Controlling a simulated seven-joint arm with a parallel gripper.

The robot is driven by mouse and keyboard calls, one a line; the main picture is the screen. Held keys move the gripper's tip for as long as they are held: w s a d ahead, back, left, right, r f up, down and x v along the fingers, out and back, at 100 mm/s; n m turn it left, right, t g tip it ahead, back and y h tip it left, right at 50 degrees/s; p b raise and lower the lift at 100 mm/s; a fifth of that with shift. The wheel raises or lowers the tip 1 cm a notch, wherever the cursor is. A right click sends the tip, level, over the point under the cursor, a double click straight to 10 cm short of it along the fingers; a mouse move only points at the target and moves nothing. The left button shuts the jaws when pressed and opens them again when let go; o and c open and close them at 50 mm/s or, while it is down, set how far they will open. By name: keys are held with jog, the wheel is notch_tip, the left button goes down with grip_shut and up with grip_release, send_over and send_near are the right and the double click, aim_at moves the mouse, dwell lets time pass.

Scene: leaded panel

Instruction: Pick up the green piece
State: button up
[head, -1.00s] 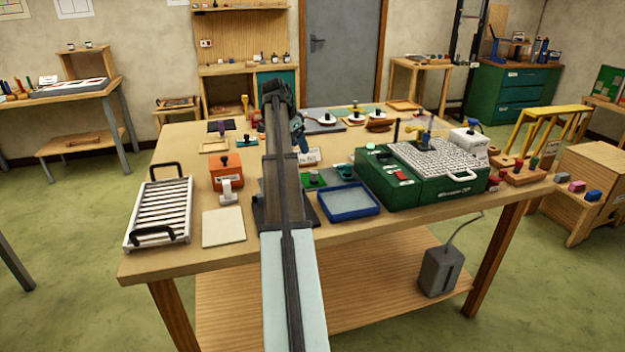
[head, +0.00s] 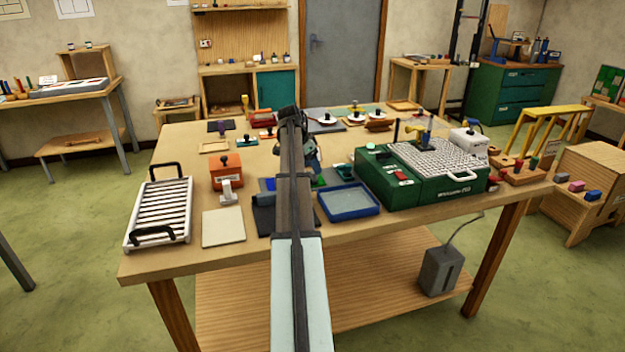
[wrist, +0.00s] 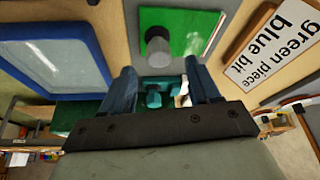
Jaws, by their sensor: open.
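The green piece (wrist: 200,32) is a flat green square with a grey upright knob, lying on a grey mat in the wrist view. In the head view only a bit of the green piece (head: 319,182) shows beside my arm. My gripper (wrist: 160,68) is open and empty, its two blue fingers apart on either side of the knob's line in the wrist view. The knob appears just beyond the fingertips, not between them. In the head view my gripper (head: 311,155) is above the table and partly hidden by my arm.
A blue-rimmed tray (head: 378,208) lies close beside the green piece. A label card (wrist: 288,45) reading "green piece blue bit" is on its other side. A green machine (head: 440,192) stands to the right. A white rack (head: 187,215) and an orange block (head: 222,180) are left.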

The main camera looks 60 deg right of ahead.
aim_at(312, 174)
jog(key=shift+x, duration=2.3)
jog(key=shift+a, duration=0.15)
jog(key=c, duration=1)
